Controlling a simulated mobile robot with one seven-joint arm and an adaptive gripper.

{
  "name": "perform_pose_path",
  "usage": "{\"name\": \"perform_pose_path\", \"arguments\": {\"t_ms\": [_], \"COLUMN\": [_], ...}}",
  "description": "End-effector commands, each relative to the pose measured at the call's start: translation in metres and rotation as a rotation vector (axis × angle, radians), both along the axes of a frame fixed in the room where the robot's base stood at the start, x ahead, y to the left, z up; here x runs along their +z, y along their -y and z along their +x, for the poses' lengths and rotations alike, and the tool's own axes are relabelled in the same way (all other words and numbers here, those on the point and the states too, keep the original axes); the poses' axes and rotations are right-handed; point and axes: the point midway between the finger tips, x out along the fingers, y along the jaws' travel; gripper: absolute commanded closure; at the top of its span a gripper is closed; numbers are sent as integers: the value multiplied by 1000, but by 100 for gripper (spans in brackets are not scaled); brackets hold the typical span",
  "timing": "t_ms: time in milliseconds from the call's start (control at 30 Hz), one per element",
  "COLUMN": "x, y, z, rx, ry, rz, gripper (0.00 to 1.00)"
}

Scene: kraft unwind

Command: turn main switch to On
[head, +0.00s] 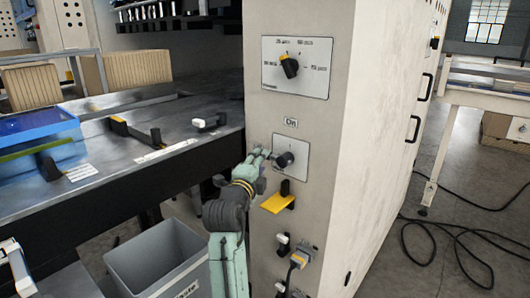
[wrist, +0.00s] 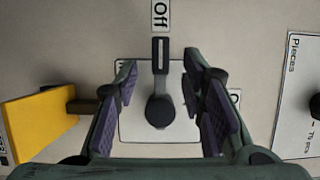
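The main switch is a dark rotary knob on a white plate; it shows in the head view (head: 285,159) on the front of the pale cabinet. In the wrist view the knob (wrist: 160,108) has its long handle pointing at the "Off" label (wrist: 160,15). The "On" label (head: 290,123) is above the switch in the head view; in the wrist view it is mostly behind a finger. My gripper (head: 262,157) is at the switch, and in the wrist view its open fingers (wrist: 162,78) stand on either side of the knob, with visible gaps. Contact is not visible.
A selector dial (head: 289,67) sits above the switch; a yellow lever (head: 278,203) sits just below it and shows left in the wrist view (wrist: 40,120). Left are a metal worktable (head: 95,150) and a grey bin (head: 158,262). Black cables lie on the floor right.

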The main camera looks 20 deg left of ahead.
Motion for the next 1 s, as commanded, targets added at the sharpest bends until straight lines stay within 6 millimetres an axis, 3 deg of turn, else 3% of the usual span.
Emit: {"name": "perform_pose_path", "arguments": {"t_ms": [100,300,633,1000], "x": [3,1,0,0], "y": [0,-2,-2,-2], "z": [21,40,44,44], "rx": [-2,0,1,1], "ry": [-2,0,1,1], "rz": [-1,-1,0,-1], "gripper": [63,63,63,87]}}
